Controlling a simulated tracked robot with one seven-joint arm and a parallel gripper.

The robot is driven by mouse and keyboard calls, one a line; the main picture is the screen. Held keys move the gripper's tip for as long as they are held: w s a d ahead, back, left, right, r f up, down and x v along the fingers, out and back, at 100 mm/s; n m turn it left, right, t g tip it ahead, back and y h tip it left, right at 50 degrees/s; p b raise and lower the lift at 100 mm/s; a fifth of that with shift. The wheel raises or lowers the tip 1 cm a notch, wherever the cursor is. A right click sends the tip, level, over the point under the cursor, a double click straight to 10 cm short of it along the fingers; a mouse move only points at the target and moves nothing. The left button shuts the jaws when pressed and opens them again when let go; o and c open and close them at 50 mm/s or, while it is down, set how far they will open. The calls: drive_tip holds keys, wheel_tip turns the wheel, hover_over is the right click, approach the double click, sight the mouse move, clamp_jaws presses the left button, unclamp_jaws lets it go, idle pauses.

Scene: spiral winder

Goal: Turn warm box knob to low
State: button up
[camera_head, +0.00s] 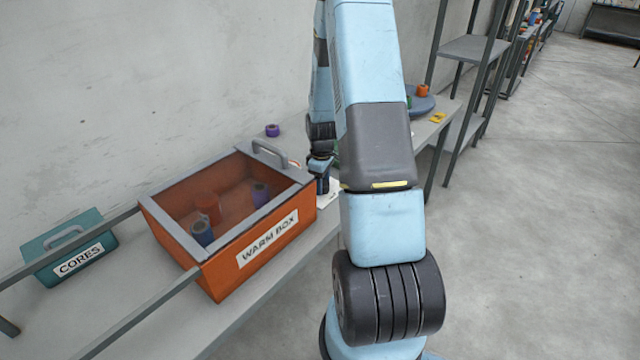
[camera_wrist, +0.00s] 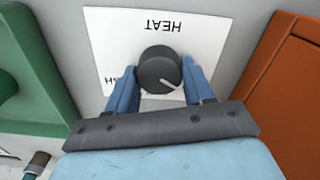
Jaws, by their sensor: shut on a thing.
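The round dark heat knob (camera_wrist: 156,66) sits on a white plate (camera_wrist: 105,28) marked HEAT, whose lettering is upside down in the wrist view. Its white pointer line aims to the lower right in that view. A partly covered label shows at the plate's left, and no LOW mark can be read. My gripper (camera_wrist: 158,76) has its two blue fingers on either side of the knob, shut on it. In the head view, my gripper (camera_head: 322,170) is beside the orange warm box (camera_head: 222,276), at its right end over the white plate (camera_head: 327,197); the knob is hidden there.
The warm box has a clear lid with a grey handle (camera_head: 270,152) and spools inside. A teal CORES box (camera_head: 50,270) stands to the left. A purple spool (camera_head: 272,130) stands behind. In the wrist view, green (camera_wrist: 35,75) and orange (camera_wrist: 290,75) bodies flank the plate.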

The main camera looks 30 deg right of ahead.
drive_tip(key=shift+c, duration=0.6)
drive_tip(key=shift+a, duration=0.3)
drive_tip(key=shift+d+f, duration=0.1)
drive_tip(key=shift+m, duration=0.3)
drive_tip(key=m, duration=0.5)
drive_tip(key=shift+d, duration=0.1)
drive_tip(key=m, duration=0.6)
drive_tip(key=shift+s+d, duration=0.1)
drive_tip(key=shift+d, duration=0.1)
drive_tip(key=o, duration=1)
drive_tip(key=shift+o, duration=0.2)
